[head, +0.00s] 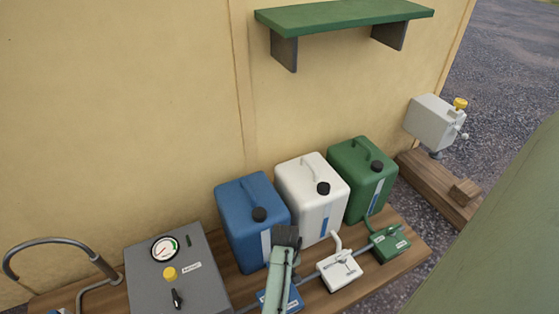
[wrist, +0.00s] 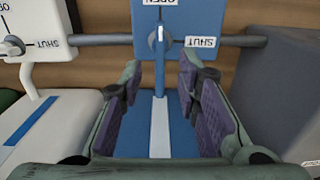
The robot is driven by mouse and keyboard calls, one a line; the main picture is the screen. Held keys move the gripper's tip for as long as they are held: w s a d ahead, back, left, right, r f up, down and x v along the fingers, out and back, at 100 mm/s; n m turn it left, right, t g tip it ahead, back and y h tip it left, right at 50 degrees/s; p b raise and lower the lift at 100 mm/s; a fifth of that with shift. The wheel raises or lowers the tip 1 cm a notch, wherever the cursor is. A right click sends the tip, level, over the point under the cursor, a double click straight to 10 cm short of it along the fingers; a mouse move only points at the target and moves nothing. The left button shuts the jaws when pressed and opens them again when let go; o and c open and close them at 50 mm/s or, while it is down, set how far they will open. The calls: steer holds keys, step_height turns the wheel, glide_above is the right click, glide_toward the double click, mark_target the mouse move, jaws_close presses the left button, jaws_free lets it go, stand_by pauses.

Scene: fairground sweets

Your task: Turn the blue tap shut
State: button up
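The blue tap is a small blue block (wrist: 185,60) on a grey pipe, with a pale lever (wrist: 159,36) on its face. The lever appears to point up towards the upside-down OPEN label; the SHUT label is to its right. In the head view the blue tap (head: 266,302) is partly hidden behind my arm. My gripper (wrist: 160,72) is open and empty. Its two purple-padded fingers lie either side of the tap's centre line in the wrist view, with the lever beyond the fingertips. No contact shows. In the head view my gripper (head: 287,237) is in front of the blue canister (head: 245,205).
The white tap (head: 338,271) and green tap (head: 390,245) sit along the pipe to the right. White (head: 300,180) and green (head: 370,160) canisters stand behind them. A grey gauge box (head: 180,285) stands left on the wooden bench (head: 405,262). A green shelf (head: 345,16) is above.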

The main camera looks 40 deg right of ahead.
step_height(320, 180, down, 8)
steer(key=shift+r+b, duration=0.1)
steer(key=shift+b, duration=0.25)
steer(key=shift+w, duration=0.1)
jaws_close()
stand_by(0.4)
